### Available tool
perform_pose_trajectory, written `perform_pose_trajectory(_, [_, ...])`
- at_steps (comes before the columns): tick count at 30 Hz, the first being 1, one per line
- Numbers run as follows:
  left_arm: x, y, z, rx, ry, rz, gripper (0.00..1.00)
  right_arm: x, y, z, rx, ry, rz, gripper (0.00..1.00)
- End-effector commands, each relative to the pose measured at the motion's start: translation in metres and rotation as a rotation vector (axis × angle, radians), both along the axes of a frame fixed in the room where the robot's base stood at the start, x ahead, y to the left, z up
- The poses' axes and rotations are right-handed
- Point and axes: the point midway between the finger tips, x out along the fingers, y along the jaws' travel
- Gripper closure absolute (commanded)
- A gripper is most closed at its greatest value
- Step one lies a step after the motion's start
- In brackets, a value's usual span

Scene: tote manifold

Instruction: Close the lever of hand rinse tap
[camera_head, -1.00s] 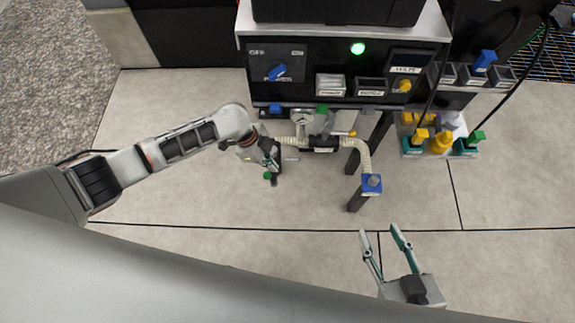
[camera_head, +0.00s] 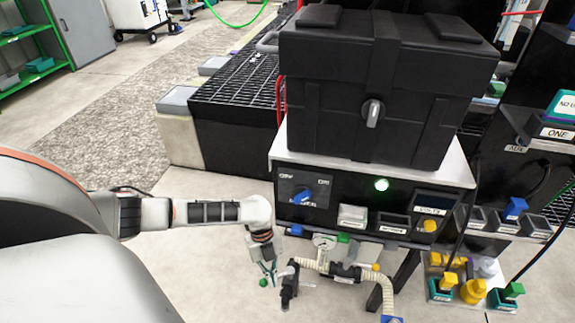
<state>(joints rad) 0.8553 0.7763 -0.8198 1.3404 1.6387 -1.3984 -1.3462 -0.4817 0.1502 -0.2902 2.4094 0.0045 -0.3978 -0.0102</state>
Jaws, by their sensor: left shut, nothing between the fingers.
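My left gripper (camera_head: 270,279) reaches down from the left arm to the lower middle of the view. It is shut and empty, close beside a dark upright fitting (camera_head: 289,288) at the left end of the pipework. My right gripper is out of view.
A control panel (camera_head: 340,208) with a blue knob and green light stands above the pipework, under a large black case (camera_head: 382,85).

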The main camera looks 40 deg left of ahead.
Motion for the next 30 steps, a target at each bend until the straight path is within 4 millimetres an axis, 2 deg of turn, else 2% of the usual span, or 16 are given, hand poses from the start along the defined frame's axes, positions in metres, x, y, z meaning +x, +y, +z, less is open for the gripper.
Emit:
perform_pose_trajectory(12, [0.006, 0.019, -0.001, 0.002, 0.001, 0.010, 1.00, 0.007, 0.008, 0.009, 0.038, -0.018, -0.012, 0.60])
perform_pose_trajectory(30, [0.011, 0.024, 0.001, 0.002, -0.001, 0.012, 1.00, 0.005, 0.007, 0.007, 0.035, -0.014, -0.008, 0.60])
